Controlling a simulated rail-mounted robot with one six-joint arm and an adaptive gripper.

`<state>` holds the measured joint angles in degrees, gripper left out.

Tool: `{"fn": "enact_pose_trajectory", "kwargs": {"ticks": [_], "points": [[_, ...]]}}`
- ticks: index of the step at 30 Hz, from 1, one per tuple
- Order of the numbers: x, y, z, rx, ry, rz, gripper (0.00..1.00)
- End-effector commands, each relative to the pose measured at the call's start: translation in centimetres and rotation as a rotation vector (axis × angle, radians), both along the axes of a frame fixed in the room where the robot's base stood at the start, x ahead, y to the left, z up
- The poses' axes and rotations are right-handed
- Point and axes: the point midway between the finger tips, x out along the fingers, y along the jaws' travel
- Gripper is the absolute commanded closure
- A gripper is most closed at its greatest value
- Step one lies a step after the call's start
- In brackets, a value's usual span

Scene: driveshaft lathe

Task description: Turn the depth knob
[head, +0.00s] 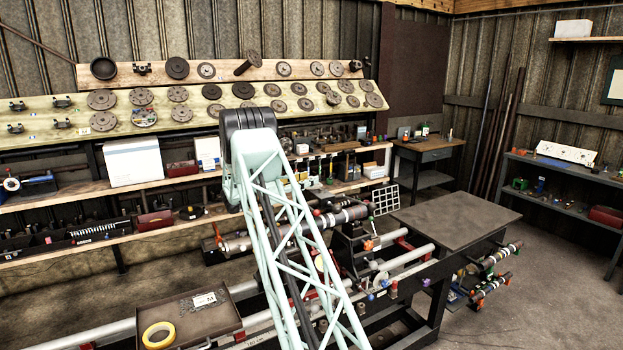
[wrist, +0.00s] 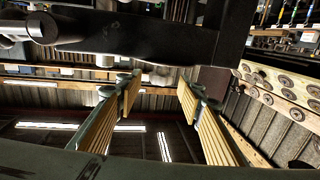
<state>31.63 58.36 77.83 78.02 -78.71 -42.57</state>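The lathe (head: 350,250) stands at the middle right of the head view, partly behind my lattice arm. It carries several small knobs, including an orange one (head: 368,245) and a round silver one (head: 380,281). I cannot tell which is the depth knob. In the wrist view my gripper (wrist: 158,90) has its two yellow-padded fingers wide apart, with nothing between them. A dark machine part (wrist: 150,35) with a rounded grey cylinder (wrist: 30,27) at its left end crosses the top of the wrist view, close to the fingertips. My gripper is hidden in the head view.
A grey-topped table (head: 455,222) adjoins the lathe at right. A tray (head: 190,310) with yellow tape (head: 158,335) lies at the front left. Shelves and a board of metal discs (head: 178,68) line the back wall. The floor at right is clear.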

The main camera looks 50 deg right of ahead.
Motion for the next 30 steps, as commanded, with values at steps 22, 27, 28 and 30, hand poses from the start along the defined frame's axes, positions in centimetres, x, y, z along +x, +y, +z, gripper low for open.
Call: {"fn": "enact_pose_trajectory", "kwargs": {"ticks": [22, 27, 28, 30], "points": [[-0.6, -2.3, 0.0, 0.000, 0.001, 0.000, 0.71], [-0.6, -2.3, 0.0, 0.000, 0.001, 0.000, 0.86], [-0.6, -2.3, 0.0, 0.000, 0.001, 0.000, 0.89], [-0.6, -2.3, 0.0, 0.000, 0.001, 0.000, 0.90]]}}
